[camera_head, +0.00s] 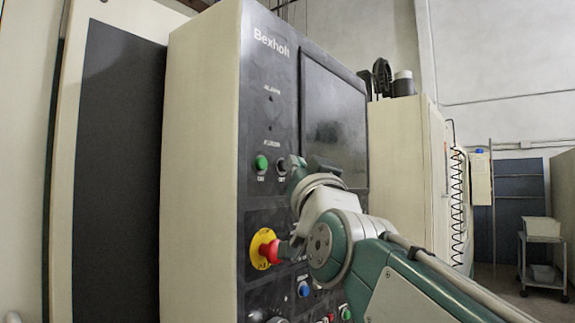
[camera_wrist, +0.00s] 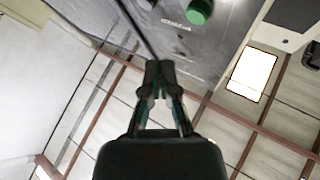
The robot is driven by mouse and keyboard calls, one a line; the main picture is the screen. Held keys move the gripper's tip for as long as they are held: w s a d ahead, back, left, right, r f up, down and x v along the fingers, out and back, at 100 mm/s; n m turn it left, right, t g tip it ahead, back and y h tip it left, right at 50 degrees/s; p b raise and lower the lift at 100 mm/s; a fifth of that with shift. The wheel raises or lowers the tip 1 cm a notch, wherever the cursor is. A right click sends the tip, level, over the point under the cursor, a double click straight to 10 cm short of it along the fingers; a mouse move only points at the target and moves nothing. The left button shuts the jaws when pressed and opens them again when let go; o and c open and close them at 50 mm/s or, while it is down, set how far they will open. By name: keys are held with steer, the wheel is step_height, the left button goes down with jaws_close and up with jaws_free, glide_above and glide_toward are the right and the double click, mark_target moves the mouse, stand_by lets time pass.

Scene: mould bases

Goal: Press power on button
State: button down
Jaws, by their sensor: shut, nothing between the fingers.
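The control panel (camera_head: 285,110) of the Bexholt machine faces right in the head view. A round green button (camera_head: 261,162) sits on it, with a dark button (camera_head: 282,166) just to its right; their small labels are hard to read. In the wrist view a green button (camera_wrist: 199,11) shows at the top edge, partly cut off. My gripper (camera_wrist: 160,66) is shut and empty, its fingertips apart from the green button in that picture. In the head view my wrist is beside the dark button, and my fingertips cannot be made out clearly.
A red emergency stop on a yellow ring (camera_head: 258,247) sits below the green button, close to my arm. A blue button (camera_head: 304,289) and a lower green button (camera_head: 346,313) are further down. A dark screen (camera_head: 333,115) is above my wrist.

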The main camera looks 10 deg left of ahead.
mark_target(267, 156)
steer(key=shift+w+a, duration=0.35)
steer(key=shift+a, duration=0.55)
steer(key=shift+w+a, duration=0.35)
steer(key=shift+a, duration=0.5)
steer(key=shift+a, duration=0.15)
steer(key=shift+w+a, duration=0.1)
steer(key=shift+a, duration=0.05)
steer(key=shift+w+a, duration=0.2)
steer(key=shift+a, duration=0.15)
stand_by(1.0)
steer(key=shift+s+d, duration=0.3)
steer(key=shift+d, duration=0.45)
steer(key=d, duration=0.1)
steer(key=s+d, duration=0.1)
steer(key=d, duration=0.1)
steer(key=s+d, duration=0.1)
steer(key=shift+d, duration=0.35)
